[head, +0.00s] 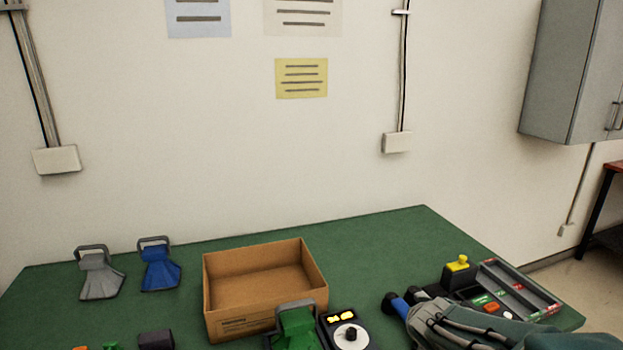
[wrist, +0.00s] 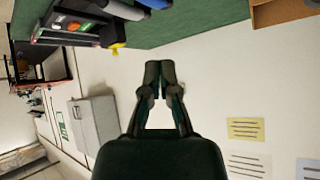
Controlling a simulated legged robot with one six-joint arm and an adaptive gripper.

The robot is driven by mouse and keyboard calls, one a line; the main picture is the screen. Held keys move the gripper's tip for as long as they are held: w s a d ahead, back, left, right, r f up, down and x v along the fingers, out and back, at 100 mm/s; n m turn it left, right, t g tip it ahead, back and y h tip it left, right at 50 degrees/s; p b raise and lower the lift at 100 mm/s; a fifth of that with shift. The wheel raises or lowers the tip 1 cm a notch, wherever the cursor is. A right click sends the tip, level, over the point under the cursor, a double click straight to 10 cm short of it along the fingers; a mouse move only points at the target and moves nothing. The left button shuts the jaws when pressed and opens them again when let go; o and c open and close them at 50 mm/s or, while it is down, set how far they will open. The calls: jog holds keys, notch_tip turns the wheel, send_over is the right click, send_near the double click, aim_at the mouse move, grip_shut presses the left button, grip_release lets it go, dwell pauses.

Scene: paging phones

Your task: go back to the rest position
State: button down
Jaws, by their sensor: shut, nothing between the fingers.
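My gripper (wrist: 160,72) shows in the wrist view, with its two dark fingertips together and nothing between them. It is in front of the pale wall, clear of the green table (wrist: 205,28), which shows along the top of that tilted view. In the head view I cannot make out the fingertips. A grey-green shape with dark lines (head: 465,328) fills the bottom right there; I cannot tell whether it is part of my arm.
An open cardboard box (head: 222,322) stands mid-table (head: 400,228). A grey device (head: 101,278), a blue device (head: 160,270) and a green device (head: 298,328) stand around it. A tray (head: 545,300) and a yellow-topped item (head: 458,264) are at right. A cabinet (head: 565,75) hangs on the wall.

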jog(key=s+a+r+n+g, duration=0.2)
jog(key=s, duration=0.8)
jog(key=s+a+r+n+g+y, duration=0.1)
jog(key=s+a+r, duration=0.2)
jog(key=s, duration=0.8)
jog(key=shift+s+a+r+n+g+y, duration=0.15)
jog(key=shift+s+r+n+g+y, duration=0.15)
jog(key=shift+n+g, duration=0.1)
dwell(0.5)
